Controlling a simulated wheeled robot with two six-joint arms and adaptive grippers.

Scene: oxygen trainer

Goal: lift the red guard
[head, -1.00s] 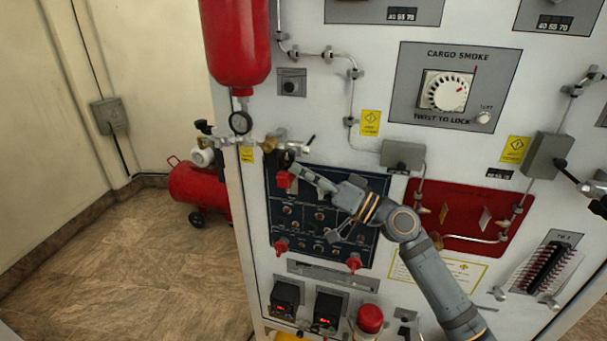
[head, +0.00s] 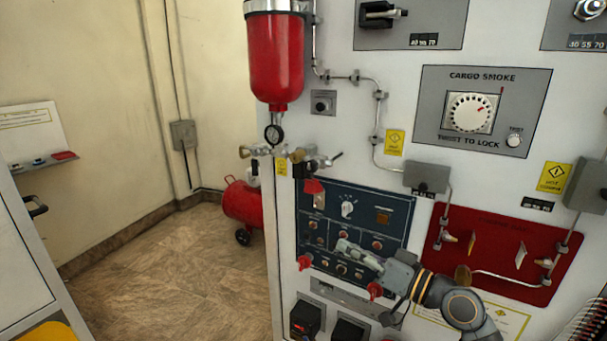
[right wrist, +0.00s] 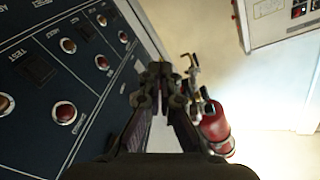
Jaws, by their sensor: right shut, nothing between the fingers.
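The red guard (head: 314,186) is at the upper left of the dark blue switch panel (head: 395,215). It stands tilted up, with a small switch (head: 319,202) showing below it. My right gripper (head: 343,247) is shut and empty in front of the lower middle of the panel, below and to the right of the guard and apart from it. Its closed fingers also show in the right wrist view (right wrist: 160,78), beside the panel's edge. The guard cannot be made out in the right wrist view. My left gripper is not in view.
A red bottle (head: 277,65) with a gauge (head: 274,134) and brass valves hangs above. A red compressor tank (head: 242,203) stands on the open floor at left.

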